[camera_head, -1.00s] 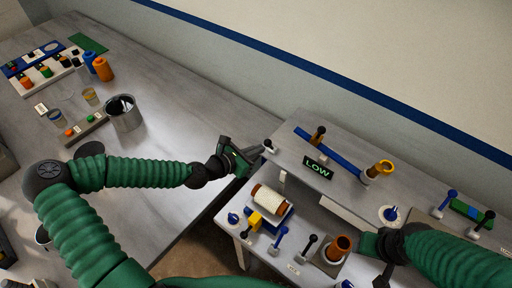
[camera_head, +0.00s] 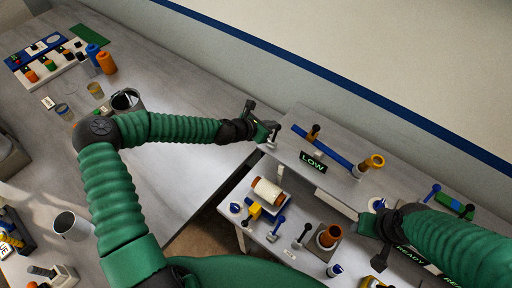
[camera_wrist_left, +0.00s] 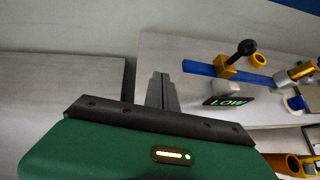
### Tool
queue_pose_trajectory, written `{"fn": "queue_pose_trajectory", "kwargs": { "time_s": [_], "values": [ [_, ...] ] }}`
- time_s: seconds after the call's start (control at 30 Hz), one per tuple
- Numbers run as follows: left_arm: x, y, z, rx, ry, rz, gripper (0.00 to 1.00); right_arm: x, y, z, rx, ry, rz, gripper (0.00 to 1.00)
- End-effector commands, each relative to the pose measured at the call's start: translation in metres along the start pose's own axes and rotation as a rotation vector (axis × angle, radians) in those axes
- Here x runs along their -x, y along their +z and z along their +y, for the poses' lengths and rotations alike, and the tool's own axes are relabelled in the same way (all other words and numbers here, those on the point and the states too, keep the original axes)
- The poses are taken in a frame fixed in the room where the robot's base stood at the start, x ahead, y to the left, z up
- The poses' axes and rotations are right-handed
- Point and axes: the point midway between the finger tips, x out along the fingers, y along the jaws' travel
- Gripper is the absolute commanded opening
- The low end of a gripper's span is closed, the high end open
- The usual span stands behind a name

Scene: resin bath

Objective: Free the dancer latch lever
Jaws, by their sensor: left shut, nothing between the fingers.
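A lever with a black ball knob (camera_wrist_left: 246,47) rises from an orange-yellow block on a blue rail; I take it for the dancer latch lever. It shows in the head view (camera_head: 315,129). My left gripper (camera_head: 274,138) is shut and empty, above the left end of the raised shelf, to the left of the lever and apart from it. In the left wrist view its fingers (camera_wrist_left: 162,92) are together, with the lever to their right. My right gripper (camera_head: 374,207) is over the front right of the shelf; its fingers are too unclear to judge.
The blue rail (camera_head: 335,152) runs along the shelf to an orange roller (camera_head: 371,163). A LOW display (camera_head: 313,162) faces front. Below sit a white spool (camera_head: 267,190), several small levers and an orange cup (camera_head: 329,236).

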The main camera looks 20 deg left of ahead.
Motion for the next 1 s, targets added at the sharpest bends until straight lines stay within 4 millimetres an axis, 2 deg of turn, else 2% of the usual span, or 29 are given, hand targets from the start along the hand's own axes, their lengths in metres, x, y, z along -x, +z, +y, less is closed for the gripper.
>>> {"fn": "queue_pose_trajectory", "kwargs": {
  "time_s": [0.4,1.0],
  "values": [
    [-0.016,0.008,0.003,0.000,-0.001,0.000,0.00,-0.004,0.001,0.000,0.000,0.000,0.000,0.48],
    [-0.017,0.010,0.003,0.000,-0.001,0.002,0.00,-0.003,0.001,0.000,0.000,0.000,0.000,0.48]
  ]
}}
